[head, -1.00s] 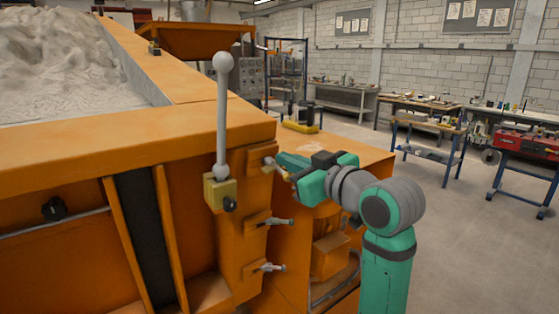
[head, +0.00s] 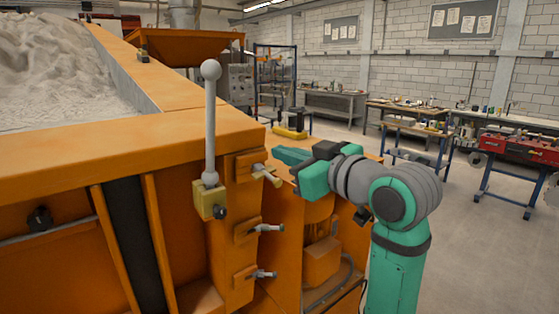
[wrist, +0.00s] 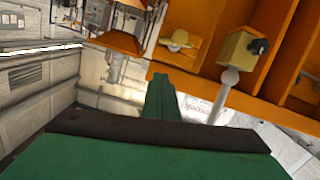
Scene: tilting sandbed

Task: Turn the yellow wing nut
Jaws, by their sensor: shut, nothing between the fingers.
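A pale yellow wing nut (head: 267,175) sits on the top block of the orange machine's corner post, its end pointing right and slightly down. It also shows in the wrist view as a yellowish knob (wrist: 178,40) on an orange block. My green gripper (head: 284,156) is shut and empty, just above and right of the wing nut, apparently apart from it. In the wrist view its closed fingers (wrist: 160,90) point up, with the wing nut beyond the tips. Two greyer handles, a middle one (head: 268,228) and a lower one (head: 262,274), sit below on similar blocks.
A grey ball-topped lever (head: 210,120) rises from a yellow block (head: 208,200) left of the wing nut. An orange side cabinet (head: 320,225) stands behind my arm. The sandbed's orange rim (head: 130,132) is at left. Open floor lies to the right.

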